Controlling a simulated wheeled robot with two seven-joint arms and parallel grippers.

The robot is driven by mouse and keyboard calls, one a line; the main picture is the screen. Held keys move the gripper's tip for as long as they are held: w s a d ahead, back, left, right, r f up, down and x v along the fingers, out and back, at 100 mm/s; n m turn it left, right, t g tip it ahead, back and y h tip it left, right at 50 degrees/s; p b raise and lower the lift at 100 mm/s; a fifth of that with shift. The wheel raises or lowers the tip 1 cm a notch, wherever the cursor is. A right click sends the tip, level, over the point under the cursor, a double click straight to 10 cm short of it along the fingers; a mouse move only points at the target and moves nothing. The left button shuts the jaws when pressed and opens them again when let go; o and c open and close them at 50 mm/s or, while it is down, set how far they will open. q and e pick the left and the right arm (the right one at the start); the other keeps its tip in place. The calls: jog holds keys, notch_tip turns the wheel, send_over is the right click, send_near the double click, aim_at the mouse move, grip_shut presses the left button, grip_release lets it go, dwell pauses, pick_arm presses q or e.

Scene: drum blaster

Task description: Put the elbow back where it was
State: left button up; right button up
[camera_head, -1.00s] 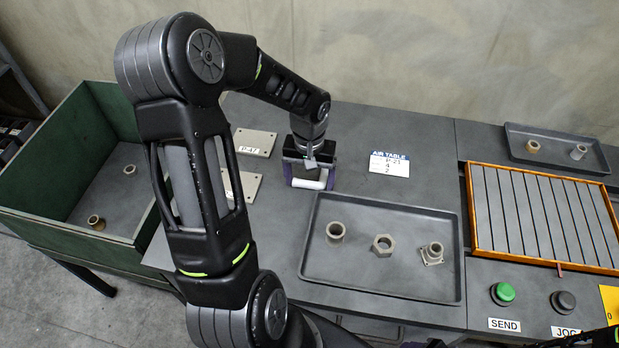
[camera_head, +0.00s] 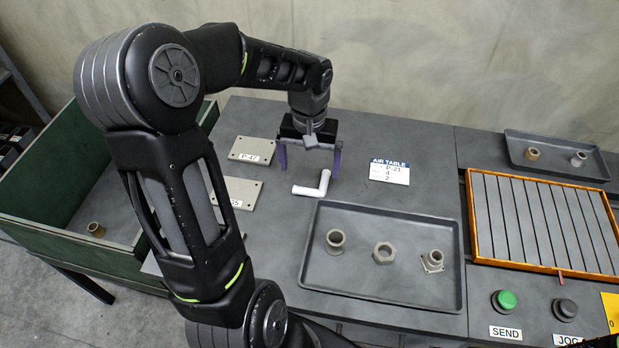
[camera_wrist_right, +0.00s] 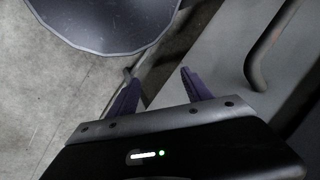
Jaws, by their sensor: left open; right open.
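The white elbow (camera_head: 313,188) lies on the grey table top (camera_head: 270,268), just behind the left end of the tray and right of the metal plates. My left gripper (camera_head: 309,172) is above and behind the elbow, pointing down, with its purple fingers spread and empty. The elbow is clear of the fingers as far as I can see. My right gripper (camera_wrist_right: 158,85) shows in the right wrist view, open with nothing between its fingers.
A grey tray (camera_head: 322,283) holds several fittings. A label card (camera_head: 389,171), an orange-framed slatted panel (camera_head: 470,235) and a small back tray (camera_head: 590,174) are to the right. A green bin (camera_head: 60,245) stands left.

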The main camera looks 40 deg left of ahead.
pick_arm(q)
notch_tip(320, 180, up, 4)
jog(key=shift+f, duration=0.1)
pick_arm(e)
jog(key=shift+f, duration=0.1)
pick_arm(q)
jog(key=shift+o, duration=0.2)
dwell(0.4)
